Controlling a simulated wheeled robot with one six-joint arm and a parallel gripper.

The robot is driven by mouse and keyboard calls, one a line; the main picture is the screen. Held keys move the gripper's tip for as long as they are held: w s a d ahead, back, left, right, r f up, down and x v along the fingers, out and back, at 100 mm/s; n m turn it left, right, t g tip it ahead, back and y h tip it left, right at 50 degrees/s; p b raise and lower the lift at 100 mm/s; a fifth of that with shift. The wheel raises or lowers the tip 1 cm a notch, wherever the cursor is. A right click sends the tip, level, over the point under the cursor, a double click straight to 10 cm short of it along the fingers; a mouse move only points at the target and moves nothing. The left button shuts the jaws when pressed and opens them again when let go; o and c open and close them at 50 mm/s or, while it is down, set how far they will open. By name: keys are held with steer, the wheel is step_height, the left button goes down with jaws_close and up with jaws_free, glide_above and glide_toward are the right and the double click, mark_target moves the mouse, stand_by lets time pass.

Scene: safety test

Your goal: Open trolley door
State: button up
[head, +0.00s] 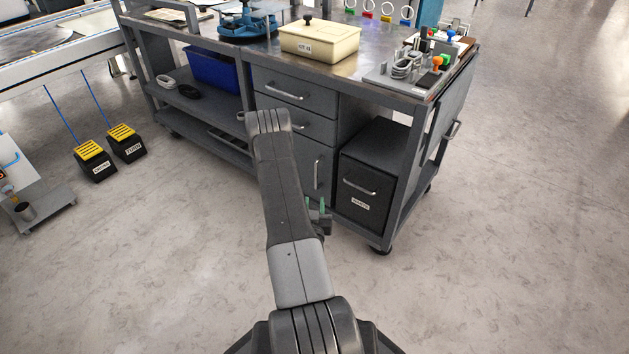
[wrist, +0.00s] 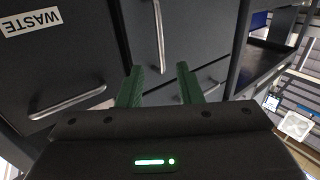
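The grey trolley (head: 345,110) stands ahead, with a dark grey door (head: 311,155) below its drawers. The door looks closed. Its upright metal handle (head: 318,171) shows just above my gripper (head: 318,207) in the head view. In the wrist view, which is turned upside down, the handle (wrist: 158,35) lies beyond and roughly between the green fingertips of my gripper (wrist: 160,72). The fingers are apart with nothing between them. They do not appear to touch the handle. My arm hides part of the door and the drawers in the head view.
A waste bin (head: 367,187) with a handle stands in the trolley bay right of the door. Drawers (head: 282,92) sit above the door. A blue crate (head: 213,72) is on the trolley's left side. Foot pedals (head: 94,160) stand on the floor left. Floor in front is clear.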

mark_target(316, 177)
steer(key=w+b, duration=0.1)
steer(key=w, duration=0.2)
steer(key=w+b, duration=0.1)
steer(key=w, duration=0.7)
steer(key=shift+w+d+b, duration=0.25)
steer(key=shift+b, duration=0.15)
steer(key=shift+c, duration=0.4)
jaws_close()
